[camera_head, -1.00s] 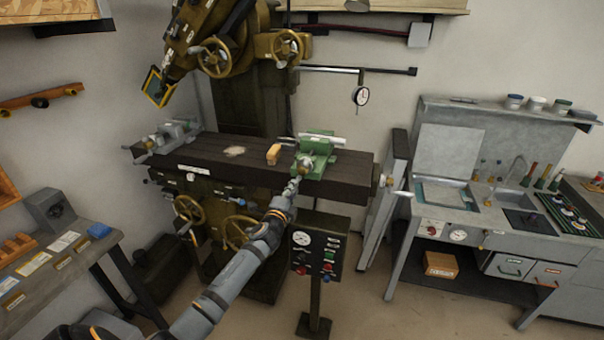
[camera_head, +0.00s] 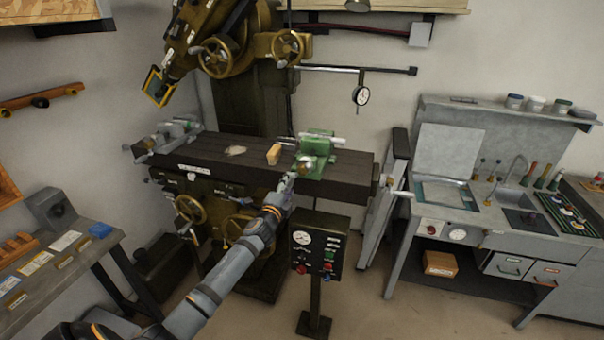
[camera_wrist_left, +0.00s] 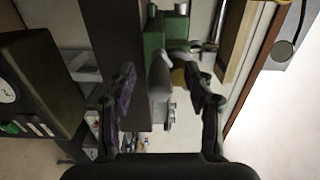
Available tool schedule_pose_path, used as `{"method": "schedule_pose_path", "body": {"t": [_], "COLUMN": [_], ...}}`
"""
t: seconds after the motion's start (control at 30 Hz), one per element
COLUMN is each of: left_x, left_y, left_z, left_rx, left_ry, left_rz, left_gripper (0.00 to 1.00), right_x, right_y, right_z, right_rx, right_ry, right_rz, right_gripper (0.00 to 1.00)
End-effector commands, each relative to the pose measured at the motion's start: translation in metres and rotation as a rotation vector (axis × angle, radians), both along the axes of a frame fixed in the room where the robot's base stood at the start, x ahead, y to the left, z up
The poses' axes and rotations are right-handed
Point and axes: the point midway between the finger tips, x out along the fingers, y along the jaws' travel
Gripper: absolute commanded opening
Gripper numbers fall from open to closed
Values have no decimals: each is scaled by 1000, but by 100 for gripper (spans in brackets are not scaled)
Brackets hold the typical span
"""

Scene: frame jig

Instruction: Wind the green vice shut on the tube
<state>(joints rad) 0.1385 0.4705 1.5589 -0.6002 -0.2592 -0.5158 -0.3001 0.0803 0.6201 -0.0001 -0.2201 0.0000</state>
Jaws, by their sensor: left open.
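The green vice (camera_head: 319,146) stands near the right end of the dark machine table. A pale tube (camera_head: 337,140) shows at its top and sticks out to the right. My left gripper (camera_head: 287,182) is open, just below and left of the hub, at the table's front edge. In the left wrist view, the open fingers (camera_wrist_left: 165,88) are on either side of a grey part (camera_wrist_left: 159,82) in front of the green vice body (camera_wrist_left: 153,35). I cannot tell whether they touch it. My right gripper is not in view.
A small yellow-tan block (camera_head: 273,154) lies left of the vice on the machine table (camera_head: 215,149). A grey vice (camera_head: 172,134) is at the table's left end. A control box (camera_head: 318,248) stands on a post below. A sink bench (camera_head: 480,205) is at right.

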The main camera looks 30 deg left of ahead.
Motion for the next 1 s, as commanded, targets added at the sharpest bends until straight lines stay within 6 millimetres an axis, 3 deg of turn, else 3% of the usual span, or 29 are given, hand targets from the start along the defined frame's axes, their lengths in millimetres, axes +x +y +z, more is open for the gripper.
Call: {"method": "schedule_pose_path", "body": {"t": [0.27,0.7,1.0], "left_x": [-4,-70,-73], "left_y": [-1,-17,-17], "left_z": [-2,-2,0], "left_rx": [1,2,-1], "left_ry": [1,1,1], "left_rz": [-1,-2,0], "left_gripper": [53,53,53], "right_x": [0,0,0], "right_y": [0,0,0], "right_z": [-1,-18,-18], "right_rx": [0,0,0], "right_ry": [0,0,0], "right_rz": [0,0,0], "right_gripper": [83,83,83]}}
